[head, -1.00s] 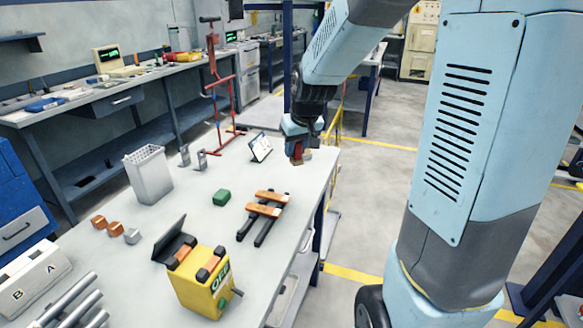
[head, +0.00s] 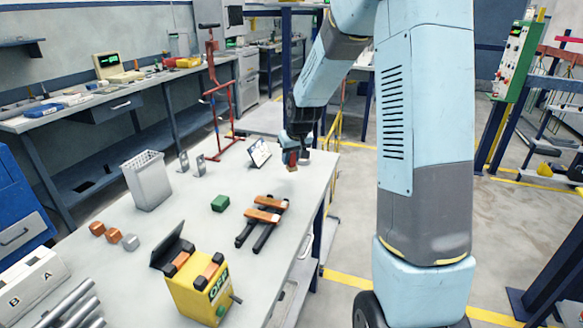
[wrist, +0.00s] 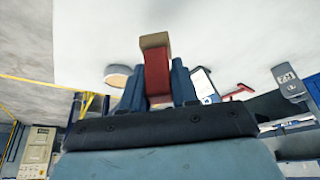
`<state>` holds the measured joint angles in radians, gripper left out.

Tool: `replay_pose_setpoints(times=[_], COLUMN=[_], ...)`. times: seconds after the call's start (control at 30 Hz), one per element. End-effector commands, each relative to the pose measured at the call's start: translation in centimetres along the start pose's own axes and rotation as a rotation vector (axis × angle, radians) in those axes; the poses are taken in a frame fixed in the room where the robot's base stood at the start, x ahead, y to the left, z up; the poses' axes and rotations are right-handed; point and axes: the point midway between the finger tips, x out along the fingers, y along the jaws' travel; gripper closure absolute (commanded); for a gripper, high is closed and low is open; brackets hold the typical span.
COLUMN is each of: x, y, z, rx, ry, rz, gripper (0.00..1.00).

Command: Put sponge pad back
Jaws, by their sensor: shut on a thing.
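My gripper (head: 293,152) is over the far right end of the light grey table (head: 150,222). It is shut on a red block with a tan end (wrist: 157,72), held between the blue fingers; I cannot tell for sure that this is the sponge pad. The block also shows at the fingertips in the head view (head: 291,162), low over the tabletop; contact with the table cannot be told. A round tan-topped piece (wrist: 118,76) is close beside the fingers in the wrist view.
A small tilted display (head: 259,152) stands just left of my gripper. Black bars with orange-brown pieces (head: 262,217), a yellow box marked OFF (head: 202,285) and a grey perforated bin (head: 147,180) stand on the table. Clear tabletop lies between the green block and my gripper.

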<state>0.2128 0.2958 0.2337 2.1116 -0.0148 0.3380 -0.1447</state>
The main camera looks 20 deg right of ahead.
Motion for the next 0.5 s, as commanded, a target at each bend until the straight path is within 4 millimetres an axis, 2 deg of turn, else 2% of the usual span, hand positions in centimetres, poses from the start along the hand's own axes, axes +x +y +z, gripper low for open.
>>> replay_pose_setpoints(times=[0.37, 0.5], x=[2.4, 4.2], y=[0.5, 0.4], z=[-0.6, 0.3], rx=[-0.001, -0.001], ry=[-0.001, -0.003], rz=[0.000, -0.001], gripper=[1.00, 1.00])
